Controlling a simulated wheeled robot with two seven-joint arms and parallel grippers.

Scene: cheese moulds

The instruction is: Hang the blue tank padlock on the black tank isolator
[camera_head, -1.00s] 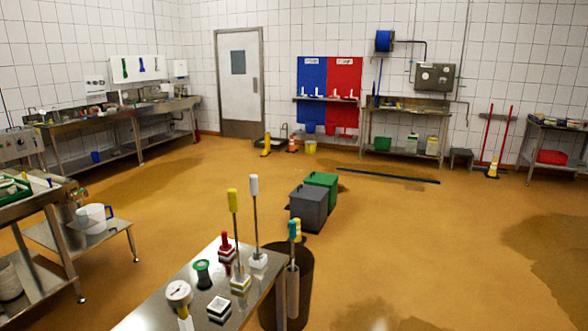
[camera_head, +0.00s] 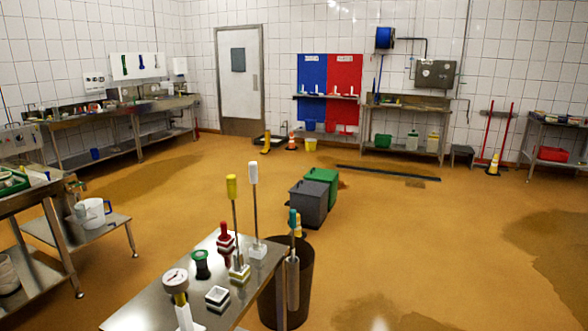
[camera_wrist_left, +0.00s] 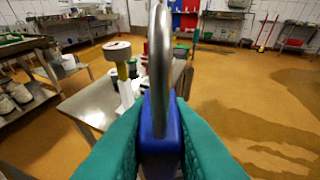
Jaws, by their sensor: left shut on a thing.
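The blue padlock (camera_wrist_left: 160,142) is in the left wrist view, its steel shackle upright and rising toward the top of the picture. The teal fingers of my left gripper (camera_wrist_left: 160,128) are shut on its blue body from both sides. The left gripper and padlock do not show in the head view. My right gripper is in neither view. I cannot pick out the black tank isolator for certain; a small black-and-green piece (camera_head: 202,264) and a black-and-white block (camera_head: 217,297) stand on the near steel bench (camera_head: 150,310).
The bench also holds a gauge (camera_head: 175,279), a red-topped piece (camera_head: 225,238) and upright rods with yellow and white handles. A brown bin (camera_head: 304,290) stands at its right end. Grey (camera_head: 308,203) and green (camera_head: 321,183) bins stand beyond. Open floor lies to the right.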

